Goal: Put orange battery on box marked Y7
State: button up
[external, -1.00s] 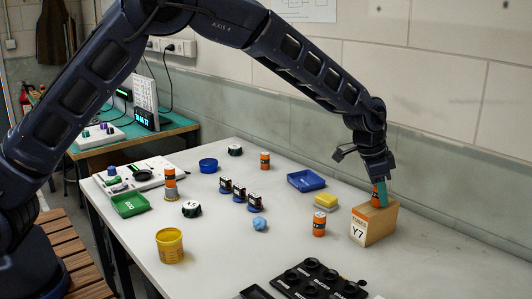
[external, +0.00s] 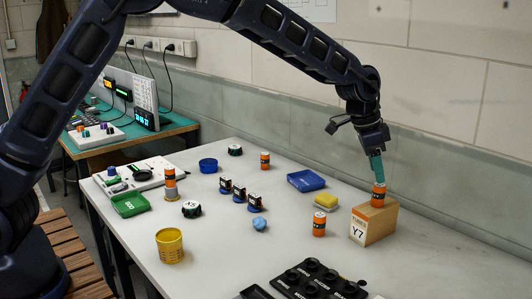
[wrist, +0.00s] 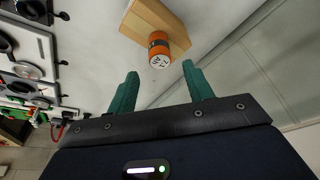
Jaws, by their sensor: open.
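An orange battery (external: 378,195) with a dark band stands upright on top of the wooden box marked Y7 (external: 379,226), at the right of the bench. In the wrist view the battery (wrist: 159,50) shows on the box (wrist: 172,22), ahead of the fingertips. My gripper (external: 377,181) is just above the battery. In the wrist view my gripper's green fingers (wrist: 157,78) are spread apart with nothing between them. The battery looks clear of the fingers.
Other orange batteries stand on the bench, one (external: 319,223) left of the box and one (external: 265,160) farther back. A yellow sponge (external: 326,202), a blue tray (external: 306,181) and a black tray (external: 313,279) lie nearby. The wall is close behind the box.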

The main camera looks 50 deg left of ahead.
jog(key=s+a+r+n, duration=0.3)
jog(key=s+a+r, duration=0.9)
jog(key=a+r, duration=0.35)
jog(key=s+a+r+n+t, duration=0.15)
jog(key=s+a+r, duration=0.35)
jog(key=s+a, duration=0.5)
jog(key=s+a+f+n, duration=0.1)
jog(key=s+a, duration=0.2)
jog(key=s, duration=0.7)
jog(key=s+a+f+n+y, duration=0.1)
jog(key=s+a, duration=0.3)
jog(key=s, duration=0.6)
jog(key=s+a+f+n+y, duration=0.1)
jog(key=s+a+f+n, duration=0.1)
jog(key=s, duration=0.8)
jog(key=shift+a+t, duration=0.35)
jog(key=shift+a, duration=0.45)
